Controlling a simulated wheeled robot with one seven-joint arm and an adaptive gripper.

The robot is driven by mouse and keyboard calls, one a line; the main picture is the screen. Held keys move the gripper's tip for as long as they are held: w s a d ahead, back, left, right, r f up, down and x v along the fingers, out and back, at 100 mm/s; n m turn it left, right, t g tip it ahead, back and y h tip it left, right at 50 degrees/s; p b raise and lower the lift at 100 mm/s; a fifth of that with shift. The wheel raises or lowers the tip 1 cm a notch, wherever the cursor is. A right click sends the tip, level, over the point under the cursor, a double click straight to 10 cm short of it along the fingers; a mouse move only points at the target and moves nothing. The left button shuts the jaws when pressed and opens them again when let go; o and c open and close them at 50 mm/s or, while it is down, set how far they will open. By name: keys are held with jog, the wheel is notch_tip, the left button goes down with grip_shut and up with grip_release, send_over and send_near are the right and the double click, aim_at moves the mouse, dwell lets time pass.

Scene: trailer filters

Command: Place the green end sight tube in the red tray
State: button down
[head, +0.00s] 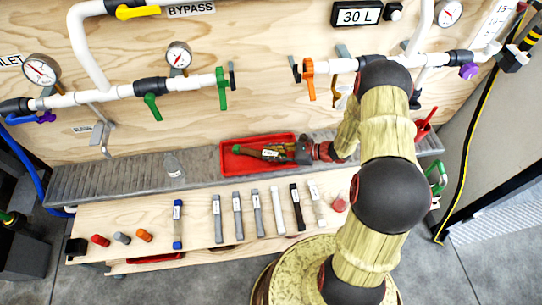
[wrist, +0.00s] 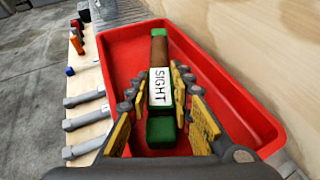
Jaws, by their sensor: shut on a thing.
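The sight tube (wrist: 159,55) has green ends, a brown middle and a white label reading SIGHT. My gripper (wrist: 161,80) is shut on it, with the fingers on both sides near the label. The red tray (wrist: 118,43) lies beneath and around the tube in the wrist view. In the head view the tray (head: 228,162) rests on the grey ledge below the pipes, and my gripper (head: 285,152) reaches in over it from the right. The tube (head: 246,152) lies level above the tray there. I cannot tell whether it touches the tray floor.
A grey ledge (head: 110,181) runs along the plywood wall. On the bench (head: 190,205) below lie several grey, white and black tubes, a blue one (head: 178,224) and small red, grey and orange caps. A clear bottle (head: 173,165) stands left of the tray.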

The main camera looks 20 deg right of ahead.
jog(key=shift+f, duration=0.2)
jog(key=shift+f, duration=0.15)
jog(key=c, duration=1.7)
grip_release()
jog(key=shift+o, duration=0.6)
